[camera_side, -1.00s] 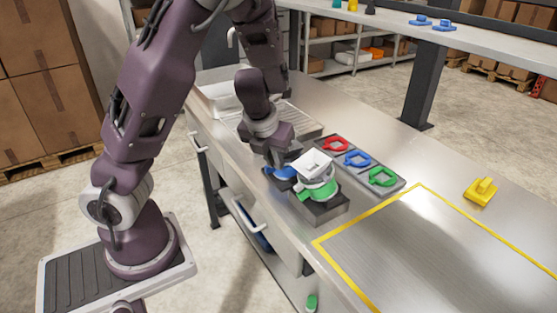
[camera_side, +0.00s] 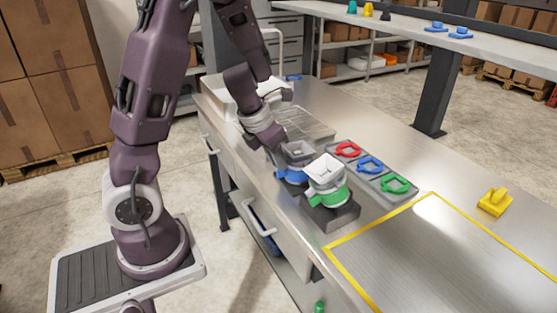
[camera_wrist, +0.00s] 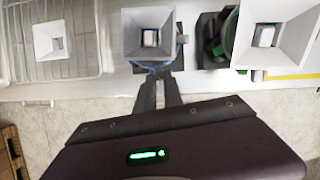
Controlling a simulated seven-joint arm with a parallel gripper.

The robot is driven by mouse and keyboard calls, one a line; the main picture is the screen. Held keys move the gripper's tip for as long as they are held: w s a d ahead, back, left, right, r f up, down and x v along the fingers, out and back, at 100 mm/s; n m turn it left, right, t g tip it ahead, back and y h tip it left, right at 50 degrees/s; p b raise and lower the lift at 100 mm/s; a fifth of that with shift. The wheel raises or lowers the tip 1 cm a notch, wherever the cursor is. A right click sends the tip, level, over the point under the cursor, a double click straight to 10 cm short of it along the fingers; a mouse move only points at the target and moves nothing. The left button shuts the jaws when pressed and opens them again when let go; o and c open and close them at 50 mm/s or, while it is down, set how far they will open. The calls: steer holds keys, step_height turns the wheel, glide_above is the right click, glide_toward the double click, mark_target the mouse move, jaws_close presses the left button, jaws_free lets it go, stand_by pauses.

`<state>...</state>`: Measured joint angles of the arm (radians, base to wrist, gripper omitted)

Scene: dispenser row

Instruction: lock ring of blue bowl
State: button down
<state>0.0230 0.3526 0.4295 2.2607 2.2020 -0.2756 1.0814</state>
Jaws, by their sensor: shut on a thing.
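The blue bowl's dispenser has a grey square funnel (camera_side: 297,149) on top and a blue ring (camera_side: 291,175) low around it. In the wrist view the funnel (camera_wrist: 130,45) is seen from above, with a thin blue edge (camera_wrist: 150,67) under its front rim. My gripper (camera_side: 279,160) is beside the blue dispenser, on its left. In the wrist view my gripper (camera_wrist: 160,76) has its fingers close together at the blue edge, shut on the lock ring. The gripped part is mostly hidden by the fingers and funnel.
A dispenser with a white funnel (camera_side: 326,167) and green ring (camera_side: 332,194) stands close to the right. Red (camera_side: 347,149), blue (camera_side: 370,165) and green (camera_side: 395,183) ring pieces lie on a grey tray behind. A wire rack (camera_wrist: 85,62) holds another funnel (camera_wrist: 45,47). The yellow-outlined area is clear.

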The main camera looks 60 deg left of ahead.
stand_by(0.7)
steer(key=c, duration=1.7)
jaws_free()
steer(key=shift+r, duration=0.15)
steer(key=v, duration=0.7)
steer(key=shift+a, duration=0.15)
